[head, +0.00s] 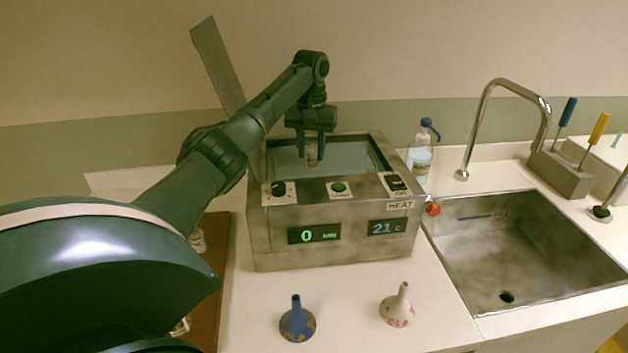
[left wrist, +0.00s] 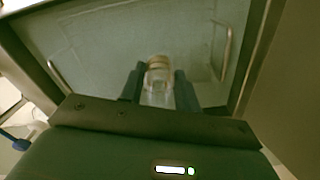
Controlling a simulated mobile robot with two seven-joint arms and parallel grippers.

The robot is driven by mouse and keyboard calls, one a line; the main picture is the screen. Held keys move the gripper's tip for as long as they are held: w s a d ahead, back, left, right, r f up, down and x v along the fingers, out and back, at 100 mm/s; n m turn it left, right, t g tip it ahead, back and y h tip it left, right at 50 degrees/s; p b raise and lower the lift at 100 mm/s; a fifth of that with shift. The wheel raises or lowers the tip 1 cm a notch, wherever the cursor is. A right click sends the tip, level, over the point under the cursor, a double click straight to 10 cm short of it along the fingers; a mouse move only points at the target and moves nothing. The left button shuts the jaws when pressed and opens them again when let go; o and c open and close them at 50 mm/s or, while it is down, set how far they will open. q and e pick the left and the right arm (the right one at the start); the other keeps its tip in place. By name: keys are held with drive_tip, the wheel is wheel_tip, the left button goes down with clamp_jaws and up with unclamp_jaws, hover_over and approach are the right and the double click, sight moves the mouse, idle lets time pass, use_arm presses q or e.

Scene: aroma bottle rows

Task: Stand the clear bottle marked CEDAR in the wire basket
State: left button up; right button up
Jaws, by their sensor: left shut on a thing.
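My left gripper (head: 312,142) is shut on a small clear bottle (head: 312,156) and holds it upright over the open water bath (head: 262,205). In the left wrist view the bottle (left wrist: 157,92) with its pale cap sits between the two dark fingers (left wrist: 158,86). I cannot read its label. Two bent wire handles, seemingly of the wire basket (left wrist: 226,50), show on either side of the bottle inside the bath. The basket's mesh is too faint to make out, and I cannot tell how far the bottle's base is above it. My right gripper is in no view.
The bath's raised lid (head: 217,62) stands at its back left. A brown tray (head: 213,270) with glassware lies left, partly behind my arm. A wash bottle (head: 421,158) and sink (head: 530,250) are right.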

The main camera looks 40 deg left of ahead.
use_arm(q)
drive_tip(key=shift+f+p, duration=0.35)
drive_tip(key=shift+f, duration=3.15)
drive_tip(key=shift+f, duration=0.15)
drive_tip(key=o, duration=1)
wheel_tip(320, 180, up, 12)
drive_tip(key=shift+r+b, duration=0.15)
drive_tip(key=shift+b, duration=0.6)
